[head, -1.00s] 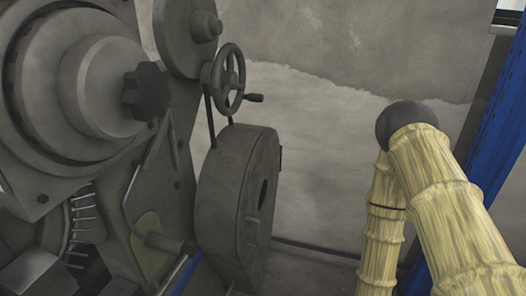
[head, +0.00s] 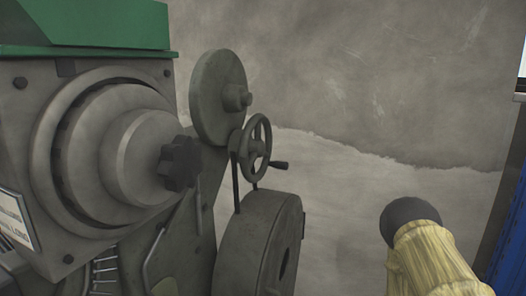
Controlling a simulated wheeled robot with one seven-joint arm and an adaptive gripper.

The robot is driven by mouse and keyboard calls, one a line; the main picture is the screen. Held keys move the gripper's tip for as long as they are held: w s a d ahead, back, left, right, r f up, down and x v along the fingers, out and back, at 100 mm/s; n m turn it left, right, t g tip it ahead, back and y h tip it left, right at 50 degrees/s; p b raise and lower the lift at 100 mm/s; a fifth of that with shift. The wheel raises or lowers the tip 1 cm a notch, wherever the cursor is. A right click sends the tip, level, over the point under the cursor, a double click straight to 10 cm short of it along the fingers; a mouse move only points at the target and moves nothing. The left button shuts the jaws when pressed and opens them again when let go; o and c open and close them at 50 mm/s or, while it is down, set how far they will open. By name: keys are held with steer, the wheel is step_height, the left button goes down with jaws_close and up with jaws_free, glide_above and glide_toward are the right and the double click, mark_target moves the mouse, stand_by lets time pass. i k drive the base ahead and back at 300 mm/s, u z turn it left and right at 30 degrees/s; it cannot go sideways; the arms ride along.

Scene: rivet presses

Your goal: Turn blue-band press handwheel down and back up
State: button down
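A grey press (head: 60,170) with a green top (head: 95,24) fills the left side of the head view. A small spoked handwheel (head: 257,147) with a side crank handle (head: 279,164) sits on its right side, above a large round housing (head: 258,245). No blue band shows on the part of the press in view. My arm, in a yellowish sleeve with a dark rounded joint, rises at the lower right, apart from the handwheel. My gripper is out of view.
A dark star knob (head: 180,163) sticks out from the press front. A plain grey wall (head: 400,80) stands behind. A blue upright (head: 508,235) stands at the far right edge. The space between handwheel and arm looks clear.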

mark_target(255, 148)
steer(key=k, duration=0.5)
steer(key=z, duration=1.5)
steer(key=i, duration=1.15)
steer(key=u, duration=2.15)
